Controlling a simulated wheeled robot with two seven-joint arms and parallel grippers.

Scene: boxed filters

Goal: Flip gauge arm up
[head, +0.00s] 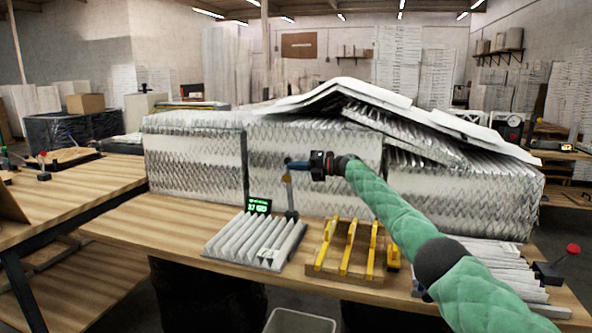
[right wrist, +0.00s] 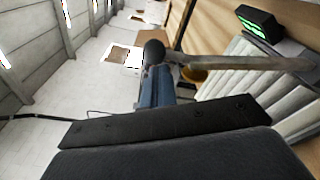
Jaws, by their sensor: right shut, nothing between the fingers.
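The gauge has a small black box with a lit green display (head: 258,206) on the bench. A grey post (head: 291,200) stands just right of it, rising toward my right gripper. In the right wrist view the green display (right wrist: 262,24) is at upper right. The gauge arm (right wrist: 245,62) is a grey rod running across to a black knob (right wrist: 153,52) by my fingertips. My right gripper (head: 290,163) is shut and empty, above the post. Its blue fingers (right wrist: 156,88) show close to the knob; I cannot tell whether they touch it. My left gripper is not in view.
A white pleated filter (head: 238,238) lies in front of the gauge. A wooden rack with yellow bars (head: 321,250) stands to its right. Large stacked filters (head: 195,160) fill the bench behind. A red-knobbed device (head: 572,250) is at far right. A bin (head: 300,321) is below.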

